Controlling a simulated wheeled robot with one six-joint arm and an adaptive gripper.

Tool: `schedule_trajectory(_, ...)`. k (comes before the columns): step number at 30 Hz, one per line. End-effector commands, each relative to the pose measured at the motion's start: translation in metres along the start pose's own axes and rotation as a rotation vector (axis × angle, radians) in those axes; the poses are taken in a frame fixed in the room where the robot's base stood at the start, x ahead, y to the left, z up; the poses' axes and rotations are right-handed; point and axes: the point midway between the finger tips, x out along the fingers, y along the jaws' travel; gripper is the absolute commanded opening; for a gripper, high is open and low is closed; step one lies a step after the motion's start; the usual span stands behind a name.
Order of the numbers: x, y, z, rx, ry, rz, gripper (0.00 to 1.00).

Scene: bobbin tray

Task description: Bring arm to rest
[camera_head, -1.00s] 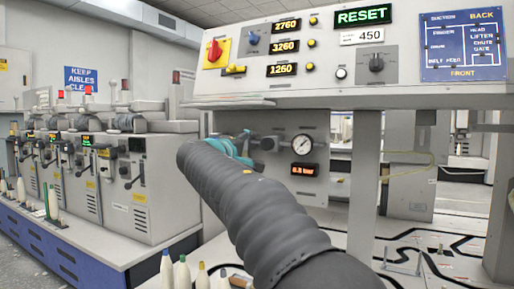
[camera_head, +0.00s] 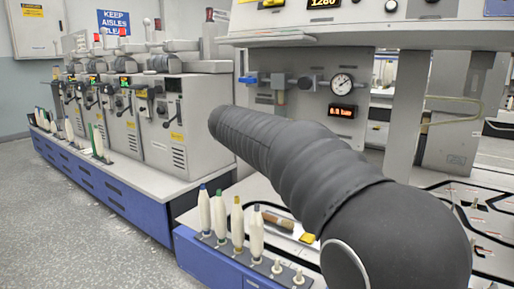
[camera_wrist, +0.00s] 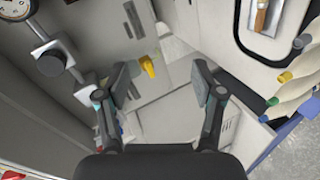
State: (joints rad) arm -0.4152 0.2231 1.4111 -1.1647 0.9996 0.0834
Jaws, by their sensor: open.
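My gripper (camera_wrist: 157,88) shows in the wrist view. Its two dark fingers stand well apart with nothing between them, over a pale grey panel. In the head view my dark ribbed arm reaches from the lower right toward the middle left, and the gripper is hidden behind it. A pipe with a blue valve handle (camera_head: 248,79) and a round gauge (camera_head: 342,83) is on the panel behind the arm. A red-lit readout (camera_head: 341,111) is under the gauge.
Several white bobbins with coloured tips (camera_head: 221,213) stand in front of the arm, near the bench edge. They also show at the right of the wrist view (camera_wrist: 285,78). A brown-handled tool (camera_wrist: 261,16) lies in a recess. Grey machines (camera_head: 150,110) line the left; the floor there is clear.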

Motion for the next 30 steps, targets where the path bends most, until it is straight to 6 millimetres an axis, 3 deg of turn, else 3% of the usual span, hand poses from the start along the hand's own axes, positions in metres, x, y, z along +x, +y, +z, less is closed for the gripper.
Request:
schedule_trajectory(3,-0.01,-0.044,0.046,0.043,-0.048,-0.185,0.68)
schedule_trajectory(6,-0.028,-0.076,0.091,0.106,-0.096,-0.339,0.68)
schedule_trajectory(13,-0.088,-0.128,0.19,0.3,-0.204,-0.618,0.68)
schedule_trajectory(18,-0.137,-0.152,0.248,0.462,-0.268,-0.756,0.68)
schedule_trajectory(23,-0.18,-0.167,0.292,0.614,-0.309,-0.84,0.68)
schedule_trajectory(30,-0.222,-0.165,0.337,0.785,-0.321,-0.849,0.68)
